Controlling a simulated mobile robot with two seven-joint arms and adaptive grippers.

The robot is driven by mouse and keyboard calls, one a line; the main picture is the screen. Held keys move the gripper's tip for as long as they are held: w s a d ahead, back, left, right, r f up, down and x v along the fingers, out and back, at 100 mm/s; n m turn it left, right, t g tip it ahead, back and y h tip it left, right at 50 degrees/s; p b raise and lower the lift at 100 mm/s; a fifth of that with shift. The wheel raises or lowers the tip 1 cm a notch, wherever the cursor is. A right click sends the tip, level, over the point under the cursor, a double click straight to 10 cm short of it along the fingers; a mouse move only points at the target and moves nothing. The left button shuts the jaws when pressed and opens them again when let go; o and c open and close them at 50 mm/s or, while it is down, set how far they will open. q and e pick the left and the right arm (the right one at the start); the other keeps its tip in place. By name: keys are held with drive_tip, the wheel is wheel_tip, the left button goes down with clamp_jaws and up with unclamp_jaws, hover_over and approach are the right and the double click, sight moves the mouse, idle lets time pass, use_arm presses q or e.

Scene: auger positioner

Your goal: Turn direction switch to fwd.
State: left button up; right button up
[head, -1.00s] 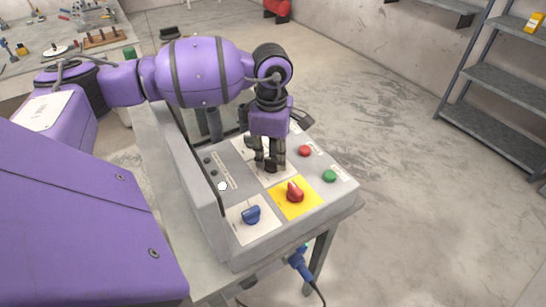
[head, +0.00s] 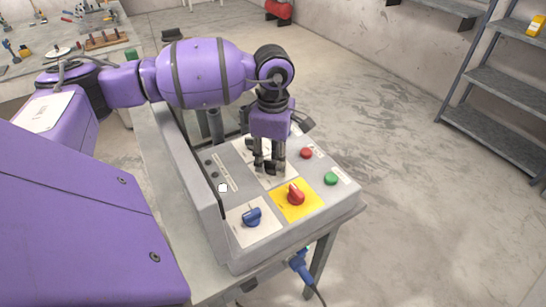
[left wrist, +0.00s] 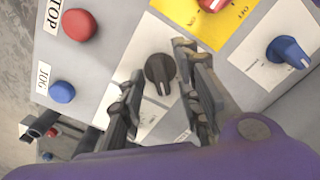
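A black rotary switch (left wrist: 160,70) on a white label plate shows in the left wrist view. It looks like the direction switch, but its label is too blurred to read. Its pointer ridge points down in that view, slightly to the right. My left gripper (left wrist: 159,61) is open, with one finger on each side of the switch; I cannot tell whether either finger touches it. In the head view my left gripper (head: 268,168) points down over the grey control panel (head: 232,250) and hides much of that switch's plate. My right gripper is in neither view.
A red switch (head: 296,194) on a yellow plate and a blue switch (head: 251,217) sit nearer on the panel. A red button (head: 306,153) and a green button (head: 331,178) are at its right. The panel's raised left wall (head: 190,170) stands beside my arm.

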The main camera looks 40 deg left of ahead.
sight(273, 161)
use_arm(q)
wheel_tip(273, 161, up, 12)
idle(0.5)
idle(0.5)
